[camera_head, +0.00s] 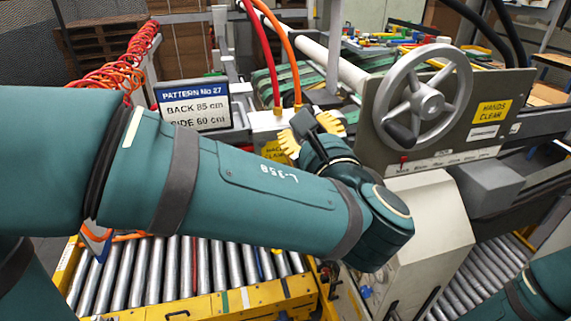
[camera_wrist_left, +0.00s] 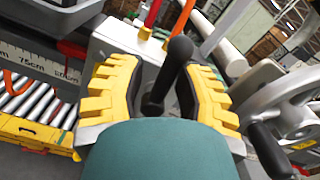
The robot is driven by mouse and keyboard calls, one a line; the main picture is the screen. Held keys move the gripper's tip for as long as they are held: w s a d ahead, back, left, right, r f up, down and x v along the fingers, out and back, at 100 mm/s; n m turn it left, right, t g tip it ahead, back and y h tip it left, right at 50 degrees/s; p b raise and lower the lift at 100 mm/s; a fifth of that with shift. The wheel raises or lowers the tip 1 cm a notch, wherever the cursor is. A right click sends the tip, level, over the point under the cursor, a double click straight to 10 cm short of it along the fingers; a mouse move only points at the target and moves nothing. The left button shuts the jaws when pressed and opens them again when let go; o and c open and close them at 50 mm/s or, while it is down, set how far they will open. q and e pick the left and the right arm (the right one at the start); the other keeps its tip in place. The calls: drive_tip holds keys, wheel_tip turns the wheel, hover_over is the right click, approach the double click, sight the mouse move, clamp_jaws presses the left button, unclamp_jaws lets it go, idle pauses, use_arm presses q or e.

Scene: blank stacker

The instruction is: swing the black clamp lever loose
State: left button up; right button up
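The black clamp lever (camera_wrist_left: 180,52) has a rounded knob and rises at a tilt from a pale block (camera_wrist_left: 115,38). My left gripper (camera_wrist_left: 160,68) is open, with its yellow ridged fingers on either side of the lever. The lever stands nearer the right finger in the wrist view; I cannot tell whether it touches. In the head view the lever (camera_head: 302,122) shows as a dark tip between the yellow fingers of my left gripper (camera_head: 309,134). My left forearm hides the lower block there. My right gripper is out of view; only part of my right arm shows at bottom right.
A grey handwheel (camera_head: 422,98) with a black handle stands just right of the lever. Red and orange hoses (camera_head: 291,55) rise behind my gripper. A pattern sign (camera_head: 193,106) stands left. A roller conveyor (camera_head: 150,270) with a yellow frame lies below my arm.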

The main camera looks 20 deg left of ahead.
use_arm(q)
drive_tip(key=shift+s+a+f+n+b, duration=0.2)
drive_tip(key=shift+a+f+n+b, duration=0.15)
drive_tip(key=shift+n+b, duration=0.75)
drive_tip(key=shift+s+a+f+n+b, duration=0.25)
drive_tip(key=shift+n+b, duration=0.45)
drive_tip(key=shift+b, duration=0.8)
drive_tip(key=f+n+b, duration=0.1)
drive_tip(key=n+b, duration=0.2)
drive_tip(key=b, duration=0.2)
drive_tip(key=a+f+n+b, duration=0.1)
drive_tip(key=n+b, duration=0.2)
drive_tip(key=b, duration=0.2)
drive_tip(key=s+f+n+b, duration=0.1)
drive_tip(key=n+b, duration=0.2)
drive_tip(key=b, duration=0.2)
drive_tip(key=shift+a+f, duration=0.2)
drive_tip(key=shift+a, duration=0.15)
drive_tip(key=shift+f+n+b, duration=0.1)
drive_tip(key=shift+n+b, duration=0.3)
drive_tip(key=shift+b, duration=0.3)
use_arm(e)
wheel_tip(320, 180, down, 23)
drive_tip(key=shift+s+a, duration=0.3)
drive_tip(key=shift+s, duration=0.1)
use_arm(q)
drive_tip(key=v, duration=0.9)
